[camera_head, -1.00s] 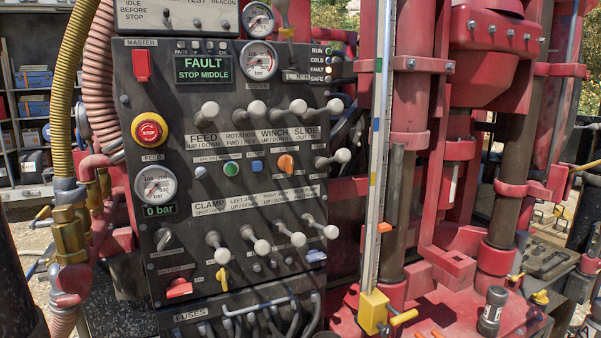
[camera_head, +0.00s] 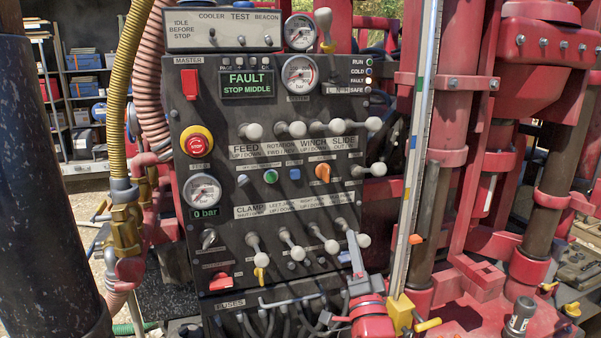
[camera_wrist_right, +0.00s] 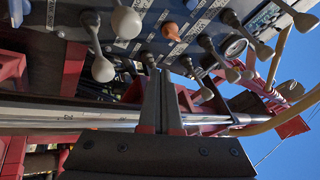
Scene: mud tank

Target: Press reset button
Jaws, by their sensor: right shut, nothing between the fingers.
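The dark control panel (camera_head: 215,130) faces me in the head view. Its screen (camera_head: 246,84) reads FAULT, STOP MIDDLE. I cannot read a reset label. A green round button (camera_head: 271,176) and a blue button (camera_head: 294,174) sit in the middle row. Another blue part (camera_head: 345,256) at the panel's lower right is partly hidden by my right gripper. My right gripper (camera_head: 353,240) is shut and empty, pointing up in front of the lower right corner, near the end levers. In the right wrist view its fingers (camera_wrist_right: 160,80) are together below the levers. My left gripper is out of view.
A red stop button (camera_head: 196,145) is at the left. A ruled upright (camera_head: 410,190) and red rig parts stand close right of my gripper. A thick dark post (camera_head: 50,200) fills the left edge.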

